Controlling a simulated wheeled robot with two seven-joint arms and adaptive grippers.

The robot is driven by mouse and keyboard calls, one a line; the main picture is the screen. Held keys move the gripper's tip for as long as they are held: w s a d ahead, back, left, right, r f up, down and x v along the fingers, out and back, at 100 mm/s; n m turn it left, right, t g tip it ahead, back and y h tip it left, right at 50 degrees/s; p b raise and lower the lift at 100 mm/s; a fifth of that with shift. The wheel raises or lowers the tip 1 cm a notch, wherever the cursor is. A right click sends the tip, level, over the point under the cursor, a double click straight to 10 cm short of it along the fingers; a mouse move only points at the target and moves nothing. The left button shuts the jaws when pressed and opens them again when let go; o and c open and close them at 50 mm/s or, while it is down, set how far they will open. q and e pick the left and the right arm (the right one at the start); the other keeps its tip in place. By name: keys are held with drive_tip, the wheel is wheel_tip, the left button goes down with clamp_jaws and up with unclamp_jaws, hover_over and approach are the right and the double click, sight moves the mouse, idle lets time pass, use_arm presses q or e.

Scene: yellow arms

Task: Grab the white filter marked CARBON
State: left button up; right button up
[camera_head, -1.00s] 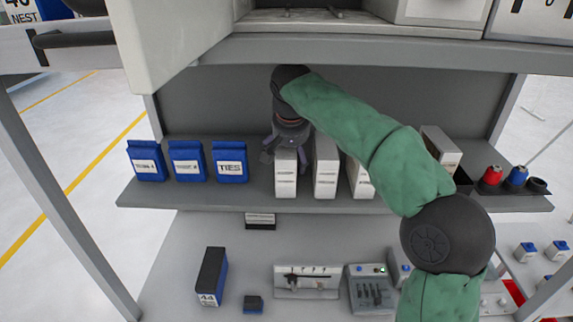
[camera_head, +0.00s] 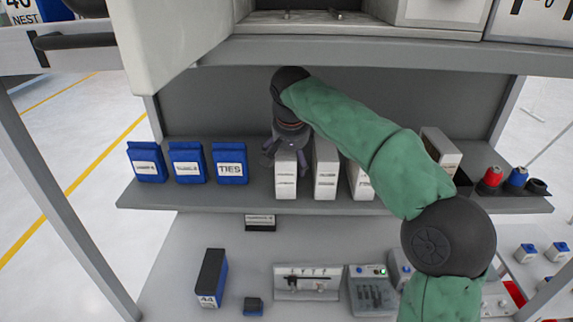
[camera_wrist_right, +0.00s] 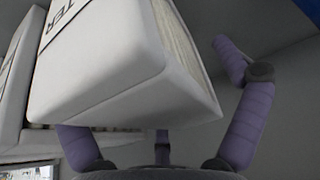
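Three white filter boxes stand in a row at the middle of the shelf: a left one (camera_head: 286,180), a middle one (camera_head: 326,174) and a right one (camera_head: 361,181), partly behind my right arm. Their labels are too small to read. My right gripper (camera_head: 286,152) is at the top of the left box, its fingers spread. In the right wrist view, a white box (camera_wrist_right: 120,85) with "TER" visible lies between the open fingers. The right-hand finger stands clear of it; the other is partly hidden behind it. My left gripper is not in view.
Blue packs (camera_head: 187,162), one marked TIES, stand left on the shelf (camera_head: 250,200). Another white box (camera_head: 441,152) and red and blue items (camera_head: 490,177) are at right. The middle box stands close beside the left one. An upper shelf (camera_head: 380,50) hangs above my arm.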

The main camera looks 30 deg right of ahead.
drive_tip(key=c, duration=1.3)
drive_tip(key=shift+c, duration=0.2)
